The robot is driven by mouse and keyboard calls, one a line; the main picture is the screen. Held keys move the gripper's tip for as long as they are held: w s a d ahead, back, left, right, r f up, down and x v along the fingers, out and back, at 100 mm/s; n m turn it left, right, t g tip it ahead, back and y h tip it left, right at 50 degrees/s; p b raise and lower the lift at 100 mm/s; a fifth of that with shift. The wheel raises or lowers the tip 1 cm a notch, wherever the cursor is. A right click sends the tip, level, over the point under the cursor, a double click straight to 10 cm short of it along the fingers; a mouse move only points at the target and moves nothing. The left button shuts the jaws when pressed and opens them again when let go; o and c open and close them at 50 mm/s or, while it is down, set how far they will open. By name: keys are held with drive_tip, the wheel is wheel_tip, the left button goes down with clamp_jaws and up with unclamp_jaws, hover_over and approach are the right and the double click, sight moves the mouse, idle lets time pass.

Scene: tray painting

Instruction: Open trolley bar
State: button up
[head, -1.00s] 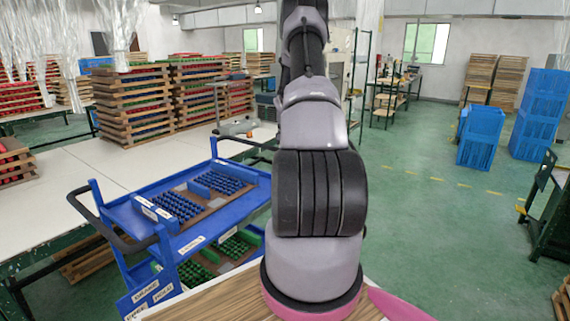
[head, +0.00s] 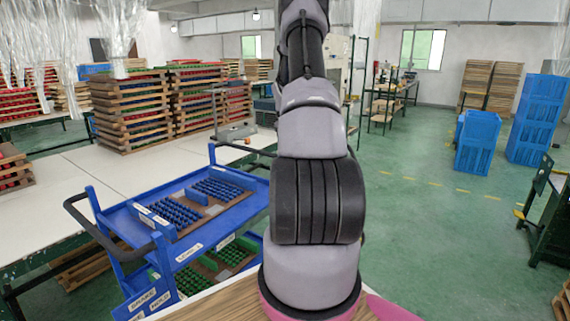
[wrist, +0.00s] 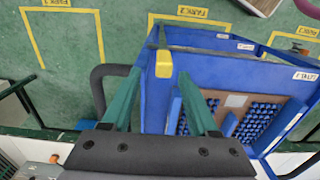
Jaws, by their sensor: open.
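A blue trolley (head: 205,237) stands left of my arm in the head view, with blue corner posts and black handles. In the wrist view its blue rim (wrist: 210,43) fills the middle and right. A yellow-capped piece (wrist: 164,66) sits at its near upper corner, with a thin bar running up from it. I cannot tell whether this is the trolley bar. My gripper (wrist: 160,75) has two green fingers, open and apart, one on each side of the yellow cap in the picture. Contact cannot be told. The gripper is hidden in the head view.
Trays of blue pegs (head: 221,190) and green pegs (head: 232,252) lie on the trolley shelves. A white table (head: 50,210) stands behind it. A black curved handle (wrist: 98,88) is left of my fingers. Blue crates (head: 478,142) stand right. Green floor (head: 430,230) is open right.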

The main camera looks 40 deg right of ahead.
drive_tip(key=shift+r, duration=1.8)
